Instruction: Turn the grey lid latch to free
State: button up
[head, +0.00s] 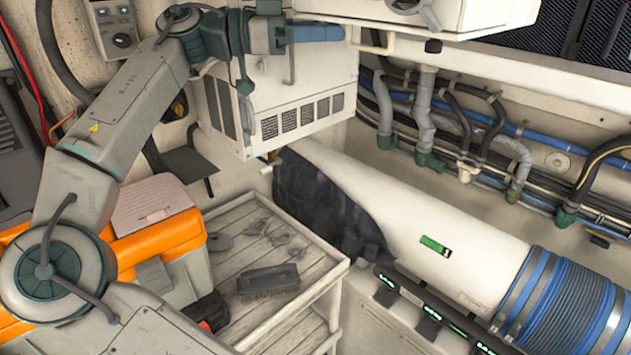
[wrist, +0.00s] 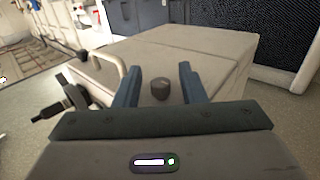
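In the wrist view a small dark grey knob, which looks like the lid latch (wrist: 160,89), stands on a pale box (wrist: 215,58). It sits in line with the gap between my two blue fingers, with clear space on both sides. My gripper (wrist: 157,76) is open and empty. I cannot tell how far the latch is from the fingertips, nor which way it is turned. In the head view my gripper (head: 340,34) is at the top centre, pointing right, by the white vented box (head: 290,75). The latch cannot be made out surely there.
A curved handle (wrist: 112,62) stands left of my fingers in the wrist view. In the head view, hoses and pipes (head: 440,115) line the wall at right. A slatted table (head: 245,240) holds a dark brush (head: 268,279). An orange and grey case (head: 155,235) stands beside it.

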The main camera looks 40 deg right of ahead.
jog(key=n+t+h, duration=0.1)
jog(key=n+t, duration=0.1)
jog(key=t, duration=0.1)
jog(key=n+t+h+b, duration=0.1)
jog(key=n+t+h, duration=0.1)
jog(key=n+t, duration=0.1)
jog(key=shift+t, duration=0.6)
jog(key=w+a+b, duration=0.3)
jog(key=a+b, duration=0.1)
jog(key=a, duration=0.9)
jog(key=w+d+f+n+y+b, duration=0.1)
jog(key=d+f, duration=0.4)
jog(key=f, duration=0.5)
jog(key=d+f+n+y+b, duration=0.1)
jog(key=d+f+n+y, duration=0.2)
jog(key=d+f, duration=0.3)
jog(key=w+d+f+n+y+b, duration=0.1)
jog(key=d+f, duration=0.4)
jog(key=f, duration=1)
jog(key=shift+w+d+n+y+b, duration=0.35)
jog(key=shift+n+y+b, duration=0.2)
jog(key=shift+y, duration=0.85)
